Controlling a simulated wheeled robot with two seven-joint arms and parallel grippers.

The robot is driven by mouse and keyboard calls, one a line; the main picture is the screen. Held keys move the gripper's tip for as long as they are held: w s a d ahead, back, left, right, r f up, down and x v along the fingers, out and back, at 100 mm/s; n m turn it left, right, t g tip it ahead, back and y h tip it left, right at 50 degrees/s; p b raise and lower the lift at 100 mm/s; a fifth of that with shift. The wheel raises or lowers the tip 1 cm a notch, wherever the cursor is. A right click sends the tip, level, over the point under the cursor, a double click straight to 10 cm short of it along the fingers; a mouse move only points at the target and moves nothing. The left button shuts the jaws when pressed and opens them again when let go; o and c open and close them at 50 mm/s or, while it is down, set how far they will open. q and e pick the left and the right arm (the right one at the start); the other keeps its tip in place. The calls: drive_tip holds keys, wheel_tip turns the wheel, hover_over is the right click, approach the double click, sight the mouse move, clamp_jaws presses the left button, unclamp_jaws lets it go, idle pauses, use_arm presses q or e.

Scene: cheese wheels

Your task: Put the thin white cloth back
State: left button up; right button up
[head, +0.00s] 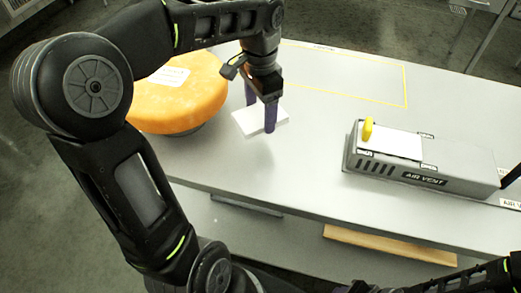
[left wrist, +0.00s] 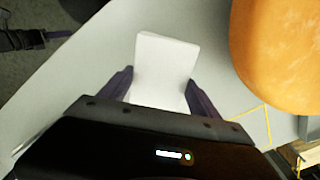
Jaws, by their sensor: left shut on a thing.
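A thin white cloth, a flat folded-looking pad (head: 248,122), is between the fingers of my left gripper (head: 260,116), beside the orange cheese wheel (head: 180,100). In the left wrist view the pad (left wrist: 162,70) stands out between the two dark fingers of the gripper (left wrist: 160,88). My left gripper is shut on it. Whether the pad touches the table is hard to tell. A second white flat piece (head: 398,145) lies on top of the grey air vent box (head: 470,172), with a small yellow object (head: 367,129) at its left end. My right gripper does not show clearly.
The grey table (head: 320,180) has free room between the gripper and the vent box. A yellow outlined rectangle (head: 405,85) is marked at the back. A wooden board (head: 385,245) is below the front edge. A dark piece (head: 511,177) shows at the right edge.

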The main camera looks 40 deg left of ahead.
use_arm(q)
hover_over(260, 146)
drive_tip(key=shift+f+p, duration=0.3)
drive_tip(key=shift+f, duration=2.8)
drive_tip(key=shift+f, duration=1.85)
drive_tip(key=shift+f, duration=0.1)
drive_tip(key=shift+f, duration=0.15)
drive_tip(key=o, duration=1.4)
drive_tip(key=shift+o, duration=0.2)
wheel_tip(260, 146, up, 12)
drive_tip(key=shift+r, duration=0.25)
